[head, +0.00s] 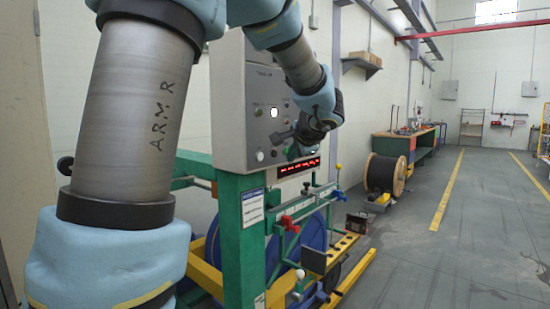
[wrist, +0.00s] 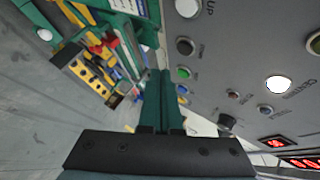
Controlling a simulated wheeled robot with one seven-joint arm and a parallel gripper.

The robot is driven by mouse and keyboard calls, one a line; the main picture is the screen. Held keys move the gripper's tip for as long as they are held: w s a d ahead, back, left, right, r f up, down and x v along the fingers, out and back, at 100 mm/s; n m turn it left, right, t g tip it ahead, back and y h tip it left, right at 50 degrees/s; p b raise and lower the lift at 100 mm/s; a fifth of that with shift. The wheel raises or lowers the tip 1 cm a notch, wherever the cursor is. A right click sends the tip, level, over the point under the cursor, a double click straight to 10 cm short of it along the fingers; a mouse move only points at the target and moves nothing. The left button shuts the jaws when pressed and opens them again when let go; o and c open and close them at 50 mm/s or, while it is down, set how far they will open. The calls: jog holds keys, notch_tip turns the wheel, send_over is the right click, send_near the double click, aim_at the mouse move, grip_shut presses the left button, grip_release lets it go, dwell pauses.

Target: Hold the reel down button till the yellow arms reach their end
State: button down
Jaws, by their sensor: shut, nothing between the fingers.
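The grey control panel (head: 229,105) stands on a green frame, and its button face fills the right of the wrist view (wrist: 235,50). A pale button (wrist: 188,8) sits beside the letters "UP". A dark button (wrist: 185,45) and a green button (wrist: 183,73) follow in the same row; I cannot read which is reel down. My gripper (wrist: 160,73) is shut and empty, its tips beside this row; contact with any button cannot be told. In the head view my gripper (head: 282,136) is in front of the panel. Yellow bars (head: 281,290) show low by the blue reel (head: 309,243); which are the arms is unclear.
A white lamp (wrist: 278,84) is lit, and a red display (head: 299,168) glows below the panel. A red-handled lever (head: 289,223) and a rack with holes (head: 340,249) stick out below. A black cable drum (head: 385,175) stands farther back. The floor at right is clear.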

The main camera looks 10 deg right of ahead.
jog(key=shift+s+d, duration=0.8)
jog(key=shift+s, duration=0.05)
jog(key=s+a+f+n+g+h+p, duration=0.1)
jog(key=s+a+f+n+g, duration=0.8)
jog(key=s+a+f, duration=1.1)
jog(key=a+f+n+h, duration=0.1)
jog(key=n, duration=0.3)
jog(key=shift+a+f+n+g, duration=0.25)
jog(key=shift+a+n+g, duration=0.05)
jog(key=shift+a+g, duration=0.1)
dwell(0.4)
